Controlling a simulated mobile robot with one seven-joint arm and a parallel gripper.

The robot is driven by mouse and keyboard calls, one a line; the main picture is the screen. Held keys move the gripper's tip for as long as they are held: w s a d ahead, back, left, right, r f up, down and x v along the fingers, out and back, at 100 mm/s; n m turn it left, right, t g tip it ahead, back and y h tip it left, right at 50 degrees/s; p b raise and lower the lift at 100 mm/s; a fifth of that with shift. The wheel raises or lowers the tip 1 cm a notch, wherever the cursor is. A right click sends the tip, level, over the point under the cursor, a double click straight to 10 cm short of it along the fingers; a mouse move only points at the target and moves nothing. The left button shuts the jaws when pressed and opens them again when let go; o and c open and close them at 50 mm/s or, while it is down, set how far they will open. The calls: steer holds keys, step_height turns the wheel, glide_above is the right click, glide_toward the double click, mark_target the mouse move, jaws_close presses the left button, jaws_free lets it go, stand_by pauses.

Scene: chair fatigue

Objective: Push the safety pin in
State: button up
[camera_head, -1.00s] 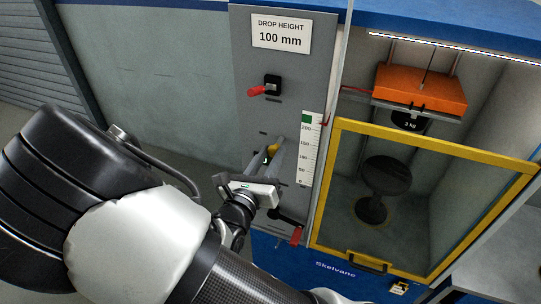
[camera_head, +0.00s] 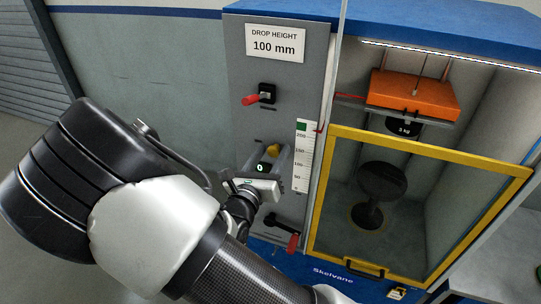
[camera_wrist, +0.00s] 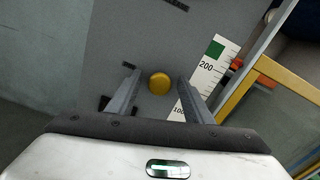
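A round yellow knob (camera_head: 272,150), likely the head of the safety pin, sits on the grey panel. In the wrist view the knob (camera_wrist: 159,83) shows between my two fingers, with space on both sides. My gripper (camera_head: 266,161) is open and empty in front of the panel; its fingers (camera_wrist: 157,88) point toward the panel. The pin's shaft and how far it stands out are hidden behind the knob. I cannot tell how far the fingertips are from the panel.
A red-handled switch (camera_head: 252,99) is above the knob and a red-tipped lever (camera_head: 293,242) below. A height scale (camera_head: 303,157) stands to the right, beside a yellow-framed guard (camera_head: 422,152). An orange weight (camera_head: 413,94) hangs above a black stool (camera_head: 382,181).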

steer(key=shift+s, duration=0.15)
steer(key=v, duration=1.7)
steer(key=shift+s+b, duration=0.15)
steer(key=shift+b, duration=0.2)
steer(key=shift+a, duration=0.1)
steer(key=s+d+r+m+g+h+p, duration=0.1)
steer(key=s+d+r+m+g+h, duration=0.1)
steer(key=d+m+g, duration=0.65)
steer(key=s+d+r+m+g+h, duration=0.1)
steer(key=s+d+r+m+g, duration=0.15)
steer(key=d+m+g, duration=0.6)
steer(key=s+d+r+m+t+y, duration=0.1)
steer(key=r+m+y, duration=0.3)
steer(key=m, duration=0.5)
steer(key=s+d+r+m+t+y+p, duration=0.1)
steer(key=s+d+r+m+t+y, duration=0.1)
steer(key=r+m+t+y, duration=0.2)
step_height(320, 180, up, 4)
steer(key=m+y, duration=0.1)
steer(key=m, duration=0.4)
steer(key=shift+s+d+f+t, duration=0.15)
steer(key=shift+s+f+t, duration=0.1)
steer(key=shift+s+t, duration=0.1)
steer(key=shift+f, duration=0.15)
